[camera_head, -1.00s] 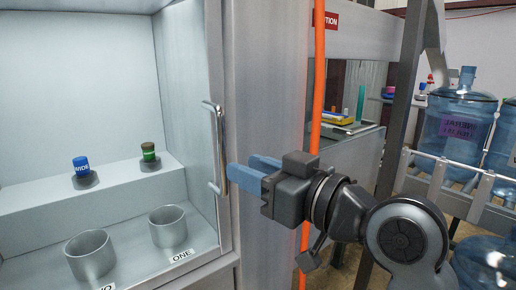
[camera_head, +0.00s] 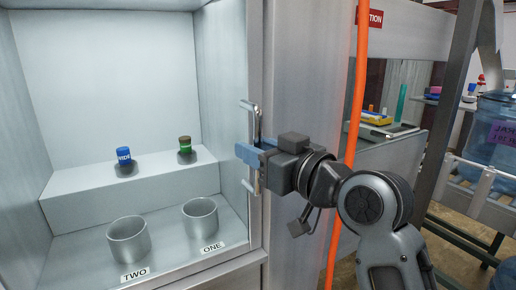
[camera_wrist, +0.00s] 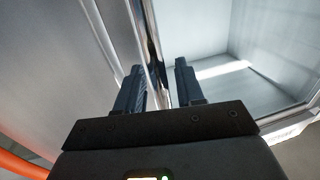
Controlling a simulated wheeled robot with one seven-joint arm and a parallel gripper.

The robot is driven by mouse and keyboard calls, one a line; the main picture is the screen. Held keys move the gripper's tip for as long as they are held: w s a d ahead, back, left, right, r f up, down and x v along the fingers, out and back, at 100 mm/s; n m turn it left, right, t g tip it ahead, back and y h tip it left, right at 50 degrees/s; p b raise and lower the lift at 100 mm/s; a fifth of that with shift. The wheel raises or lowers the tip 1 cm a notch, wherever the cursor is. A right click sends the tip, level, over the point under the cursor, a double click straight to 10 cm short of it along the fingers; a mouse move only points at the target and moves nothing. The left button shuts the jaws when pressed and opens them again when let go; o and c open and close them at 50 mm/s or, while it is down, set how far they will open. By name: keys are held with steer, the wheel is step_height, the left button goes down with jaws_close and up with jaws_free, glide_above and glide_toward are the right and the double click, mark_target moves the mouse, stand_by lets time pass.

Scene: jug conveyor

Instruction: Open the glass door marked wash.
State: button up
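A cabinet with a clear front stands at the left in the head view, and a wash mark cannot be read. The glass door (camera_head: 140,90) appears closed, with a vertical metal bar handle (camera_head: 256,125) at its right edge. My gripper (camera_head: 250,160) is at the middle of this handle, with blue fingers reaching it from the right. In the wrist view, my gripper (camera_wrist: 160,85) has its two fingers apart, with the handle bar (camera_wrist: 154,50) between them. A gap shows beside the right finger, so the fingers do not look clamped on the bar.
Inside are a blue vial (camera_head: 124,160) and a green one (camera_head: 185,148) on a step, and cups marked TWO (camera_head: 128,240) and ONE (camera_head: 200,217). An orange hose (camera_head: 350,150) hangs close behind my wrist. A rack with water jugs (camera_head: 492,135) stands at the right.

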jaws_close()
stand_by(0.4)
